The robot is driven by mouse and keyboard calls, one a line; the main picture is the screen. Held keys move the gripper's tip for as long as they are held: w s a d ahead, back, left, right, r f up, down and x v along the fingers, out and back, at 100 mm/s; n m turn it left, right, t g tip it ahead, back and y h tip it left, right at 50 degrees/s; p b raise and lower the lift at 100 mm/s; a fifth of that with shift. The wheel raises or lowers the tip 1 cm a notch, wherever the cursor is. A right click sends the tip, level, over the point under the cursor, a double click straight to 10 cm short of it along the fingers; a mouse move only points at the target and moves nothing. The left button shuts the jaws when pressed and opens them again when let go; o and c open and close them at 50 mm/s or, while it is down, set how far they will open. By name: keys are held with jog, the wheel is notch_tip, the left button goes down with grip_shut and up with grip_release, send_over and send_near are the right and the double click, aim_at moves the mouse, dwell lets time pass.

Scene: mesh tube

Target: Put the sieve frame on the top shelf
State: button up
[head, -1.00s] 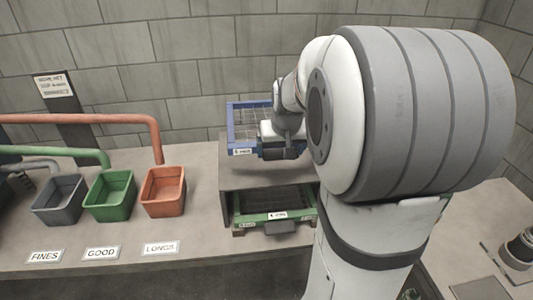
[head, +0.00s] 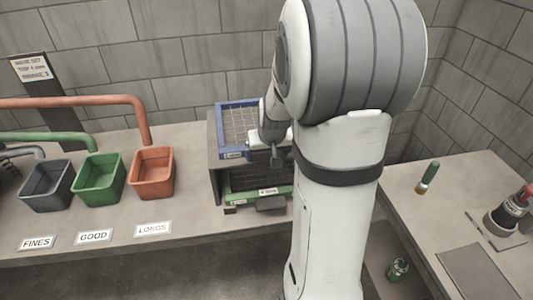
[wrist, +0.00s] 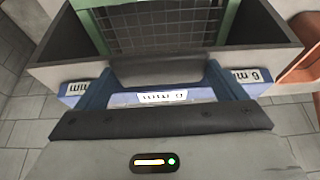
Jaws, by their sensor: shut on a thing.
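The blue sieve frame (head: 232,155) has a wire mesh and a small white label. In the head view it is level, at the top of the grey rack (head: 214,170); whether it rests there or hovers slightly is hard to tell. My gripper (head: 274,156) is at the front right of the blue frame and shut on it, its fingertips partly hidden. In the wrist view the blue frame's labelled front (wrist: 120,99) lies across my gripper's end. A green sieve frame (head: 262,194) sits in the rack's lower level and also shows in the wrist view (wrist: 88,25).
Grey (head: 46,185), green (head: 98,180) and orange (head: 152,174) bins stand left of the rack under pipes. Label cards lie before them. My arm hides the rack's right side.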

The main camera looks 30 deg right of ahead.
jog(key=o, duration=1.1)
jog(key=shift+s+f, duration=0.15)
jog(key=v, duration=1.1)
jog(key=s+a+n, duration=0.1)
jog(key=s+a, duration=0.3)
jog(key=s, duration=0.1)
jog(key=s+a+f+n+g, duration=0.1)
jog(key=s+a, duration=0.4)
jog(key=s+a+n+y, duration=0.1)
jog(key=s+a, duration=0.3)
jog(key=shift+s+a+f+g, duration=0.2)
jog(key=shift+s+f+g, duration=0.1)
jog(key=shift+s+g, duration=0.1)
jog(key=shift+r+p, duration=0.2)
jog(key=shift+p, duration=0.15)
